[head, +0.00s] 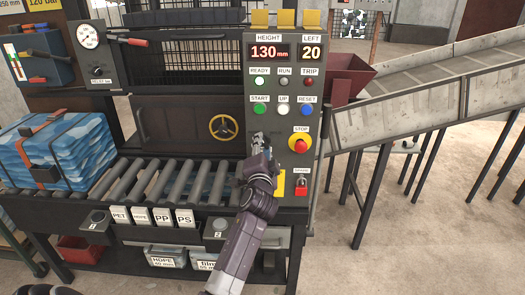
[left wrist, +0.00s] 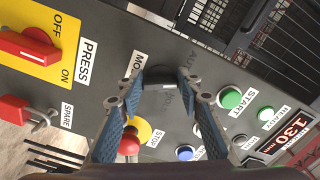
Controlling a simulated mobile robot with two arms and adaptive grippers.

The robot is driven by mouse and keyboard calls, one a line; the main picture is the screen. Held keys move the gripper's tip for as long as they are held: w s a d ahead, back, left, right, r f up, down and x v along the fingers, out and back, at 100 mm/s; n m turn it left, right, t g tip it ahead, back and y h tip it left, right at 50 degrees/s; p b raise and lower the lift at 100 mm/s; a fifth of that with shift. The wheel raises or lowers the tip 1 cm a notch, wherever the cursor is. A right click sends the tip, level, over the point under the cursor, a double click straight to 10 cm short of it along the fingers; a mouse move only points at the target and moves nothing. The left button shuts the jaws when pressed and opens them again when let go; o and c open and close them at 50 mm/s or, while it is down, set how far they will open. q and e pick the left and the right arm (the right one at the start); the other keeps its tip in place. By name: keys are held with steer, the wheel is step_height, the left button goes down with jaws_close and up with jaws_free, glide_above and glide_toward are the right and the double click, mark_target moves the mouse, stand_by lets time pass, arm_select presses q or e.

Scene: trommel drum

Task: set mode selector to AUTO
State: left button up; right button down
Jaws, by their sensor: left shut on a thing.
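The mode selector is a dark knob (left wrist: 160,76) on the grey control panel (left wrist: 92,80), with partly covered lettering beside it in the left wrist view. The "AUTO" label is partly visible near it. My left gripper (left wrist: 162,88) is shut on the knob, a blue-padded finger on each side. In the head view my left gripper (head: 260,142) is at the panel (head: 278,125), below the START button, and its wrist hides the selector. I cannot tell which position the knob points to. My right gripper is not in view.
Close by on the panel are the green START button (head: 259,109), blue RESET button (head: 306,109), red STOP button (head: 299,143) and red SPARE switch (head: 301,189). The yellow-backed PRESS switch (left wrist: 30,45) is also near. Rollers (head: 165,185) lie left, a conveyor (head: 420,95) right.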

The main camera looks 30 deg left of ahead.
arm_select(q)
steer(key=shift+f+n+b, duration=0.2)
steer(key=shift+n+b, duration=0.4)
steer(key=shift+n, duration=1.4)
steer(key=o, duration=1.2)
steer(key=shift+c, duration=0.2)
steer(key=v, duration=0.7)
steer(key=shift+s+d, duration=0.2)
steer(key=shift+d, duration=0.05)
